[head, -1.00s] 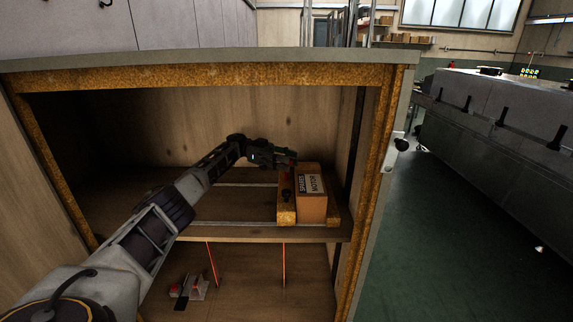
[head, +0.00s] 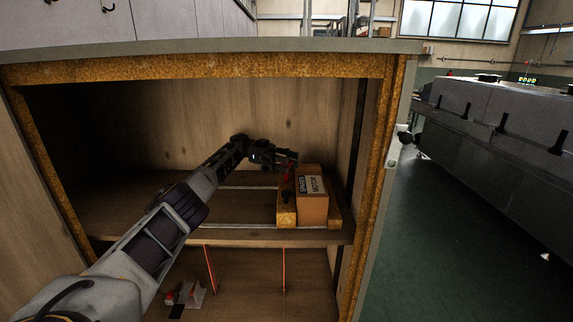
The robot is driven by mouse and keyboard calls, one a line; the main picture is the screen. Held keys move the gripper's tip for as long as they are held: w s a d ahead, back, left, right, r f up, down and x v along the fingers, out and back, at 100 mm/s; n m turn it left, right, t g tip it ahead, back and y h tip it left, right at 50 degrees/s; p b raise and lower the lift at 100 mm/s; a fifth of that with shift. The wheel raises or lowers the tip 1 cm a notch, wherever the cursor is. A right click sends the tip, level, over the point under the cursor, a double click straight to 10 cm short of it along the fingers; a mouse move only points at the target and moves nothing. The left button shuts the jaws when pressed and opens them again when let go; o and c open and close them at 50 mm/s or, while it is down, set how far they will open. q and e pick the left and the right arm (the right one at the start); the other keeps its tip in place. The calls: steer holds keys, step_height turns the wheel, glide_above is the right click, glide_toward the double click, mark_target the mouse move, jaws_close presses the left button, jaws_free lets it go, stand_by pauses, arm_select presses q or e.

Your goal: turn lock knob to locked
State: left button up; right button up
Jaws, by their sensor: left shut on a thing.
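My left gripper (head: 289,162) reaches into the open wooden cabinet from the left. It is shut at the top of the wooden side bar (head: 286,208) beside the box. The lock knob seems to be in its jaws, but it is small, dark and mostly hidden by the fingers, so I cannot read its turn position. A bit of red shows just below the fingertips. A small dark round part (head: 286,197) sits lower on the same bar. The brown labelled motor box (head: 313,208) stands between this bar and another on its right. My right gripper is out of view.
The shelf (head: 140,205) carries metal rails and is clear left of the box. Below it are thin red rods (head: 284,270) and a small red-and-white item (head: 186,294). A grey machine (head: 500,135) stands right.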

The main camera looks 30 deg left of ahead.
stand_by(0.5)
arm_select(q)
steer(key=o, duration=1)
steer(key=shift+r, duration=0.1)
steer(key=shift+r, duration=4.95)
